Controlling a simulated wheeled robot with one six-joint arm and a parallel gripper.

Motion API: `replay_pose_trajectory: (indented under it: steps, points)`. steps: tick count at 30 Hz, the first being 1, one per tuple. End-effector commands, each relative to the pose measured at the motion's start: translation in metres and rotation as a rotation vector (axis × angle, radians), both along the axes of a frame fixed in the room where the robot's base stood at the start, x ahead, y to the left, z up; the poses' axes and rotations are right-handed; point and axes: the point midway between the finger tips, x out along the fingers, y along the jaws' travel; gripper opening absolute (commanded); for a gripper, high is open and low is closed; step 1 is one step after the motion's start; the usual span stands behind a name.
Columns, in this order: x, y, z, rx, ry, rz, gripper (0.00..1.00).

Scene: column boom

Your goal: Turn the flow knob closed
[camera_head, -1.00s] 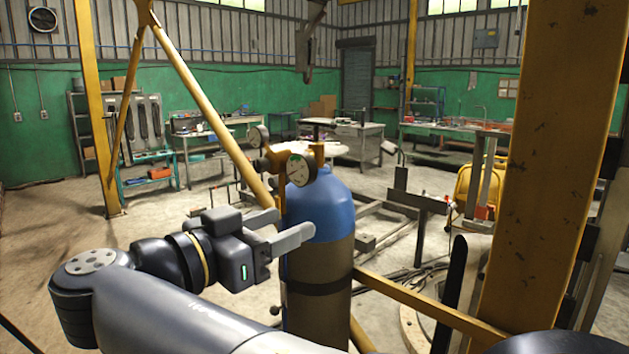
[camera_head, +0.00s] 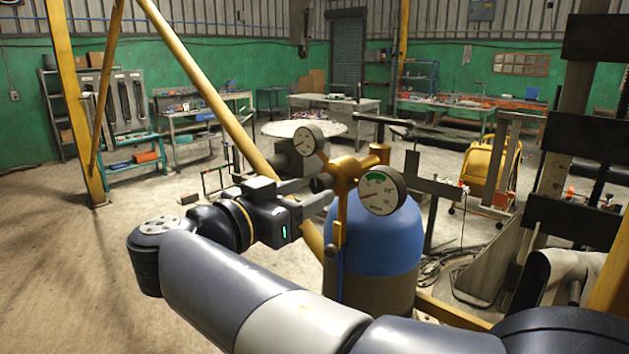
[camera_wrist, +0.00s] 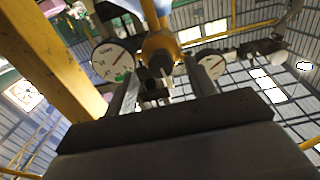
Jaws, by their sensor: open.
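A brass regulator (camera_head: 347,170) sits on top of a gas cylinder (camera_head: 385,235) with a blue upper part. Two round gauges flank it, a front gauge (camera_head: 382,191) and a rear gauge (camera_head: 308,140). The flow knob (camera_head: 320,182) looks like a dark round piece on the regulator's left side, partly hidden by my gripper. My gripper (camera_head: 318,194) is open and points right at the knob. In the wrist view the dark knob (camera_wrist: 158,66) lies between the spread fingers of my gripper (camera_wrist: 163,76). I cannot tell whether the fingers touch it.
A yellow diagonal brace (camera_head: 205,85) rises behind my gripper. Open floor (camera_head: 60,240) lies to the left.

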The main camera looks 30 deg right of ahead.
Motion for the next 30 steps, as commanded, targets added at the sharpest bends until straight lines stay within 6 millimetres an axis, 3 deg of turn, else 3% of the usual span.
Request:
replay_pose_trajectory:
  steps: [7,19,30]
  points:
    - [0.008,-0.023,0.001,0.0,0.001,-0.002,0.52]
    - [0.01,-0.028,0.0,0.0,0.001,0.001,0.52]
    - [0.01,-0.028,0.0,0.0,0.001,0.001,0.23]
